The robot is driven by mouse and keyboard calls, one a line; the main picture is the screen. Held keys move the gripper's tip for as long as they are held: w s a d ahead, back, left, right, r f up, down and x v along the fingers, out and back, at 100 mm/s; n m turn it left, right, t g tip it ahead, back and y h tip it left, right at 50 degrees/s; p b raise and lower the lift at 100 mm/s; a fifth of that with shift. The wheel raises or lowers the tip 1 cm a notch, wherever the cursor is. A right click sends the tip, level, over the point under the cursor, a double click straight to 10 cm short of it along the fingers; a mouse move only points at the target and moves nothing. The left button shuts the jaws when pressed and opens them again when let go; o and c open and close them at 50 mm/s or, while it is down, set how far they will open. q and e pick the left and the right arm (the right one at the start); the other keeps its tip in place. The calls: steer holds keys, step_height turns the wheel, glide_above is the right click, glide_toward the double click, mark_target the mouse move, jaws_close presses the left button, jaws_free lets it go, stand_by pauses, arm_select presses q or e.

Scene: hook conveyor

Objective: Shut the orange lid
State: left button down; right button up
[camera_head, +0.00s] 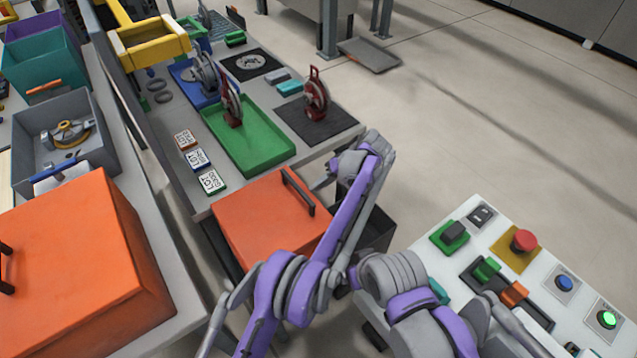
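The orange lid (262,222) is a flat panel with a dark bar handle (298,192) near its right edge. It lies by the front of the workbench, beside and partly over a dark grey bin (378,226). How far it stands open is hard to tell. My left gripper (328,180) is just right of and above the handle, its fingers pointing left toward it, with no clear contact. The finger gap is too small to read. My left arm crosses in front of the lid's lower right corner and the bin. My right gripper is not visible; only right arm links show.
A larger orange box (75,265) with its own handle stands on the left bench. A green tray (248,143) and reels sit on the workbench behind the lid. A control panel (470,285) with a red button (523,240) is at right. Open floor lies beyond.

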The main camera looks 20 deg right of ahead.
arm_select(q)
steer(key=shift+a+f, duration=0.1)
steer(key=shift+f, duration=0.4)
step_height(320, 180, up, 11)
steer(key=shift+p, duration=0.45)
steer(key=shift+f, duration=0.1)
